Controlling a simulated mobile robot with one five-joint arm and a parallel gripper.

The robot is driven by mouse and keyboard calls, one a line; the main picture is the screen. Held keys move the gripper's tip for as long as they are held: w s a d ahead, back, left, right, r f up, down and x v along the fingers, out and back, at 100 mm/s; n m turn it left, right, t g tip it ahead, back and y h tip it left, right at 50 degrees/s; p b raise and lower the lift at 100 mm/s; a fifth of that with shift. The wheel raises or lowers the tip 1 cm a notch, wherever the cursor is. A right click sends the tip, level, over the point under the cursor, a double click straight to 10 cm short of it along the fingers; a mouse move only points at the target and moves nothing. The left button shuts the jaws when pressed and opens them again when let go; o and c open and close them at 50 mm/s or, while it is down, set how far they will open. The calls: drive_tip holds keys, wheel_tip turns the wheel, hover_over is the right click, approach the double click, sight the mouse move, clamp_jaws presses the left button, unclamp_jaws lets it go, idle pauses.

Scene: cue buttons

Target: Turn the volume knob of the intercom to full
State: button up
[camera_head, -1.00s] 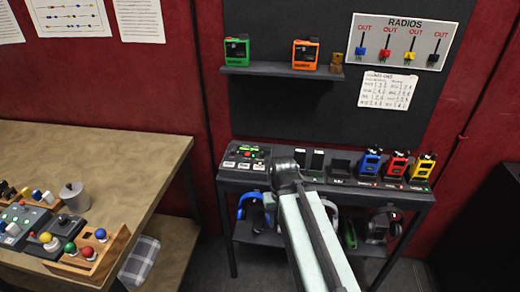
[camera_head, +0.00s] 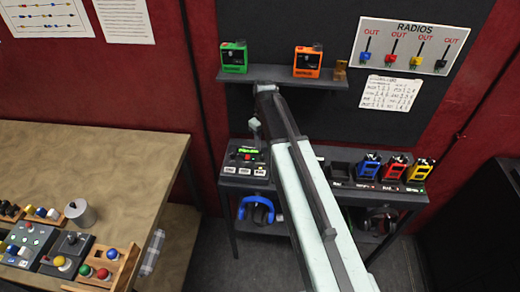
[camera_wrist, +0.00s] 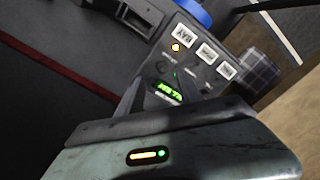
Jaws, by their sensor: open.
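Blue, red and yellow radios (camera_head: 396,168) stand at the right of the side table (camera_head: 225,187). A shelf (camera_head: 290,80) with a green and an orange device is close behind my arm. A wooden table (camera_head: 90,160) with button boxes is at the left.

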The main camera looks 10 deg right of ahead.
sight(262, 157)
drive_tip(key=f+b, duration=0.7)
drive_tip(key=f, duration=0.1)
drive_tip(key=shift+a, duration=0.3)
drive_tip(key=shift+r, duration=0.15)
clamp_jaws()
drive_tip(key=shift+d, duration=0.25)
drive_tip(key=shift+a, duration=0.2)
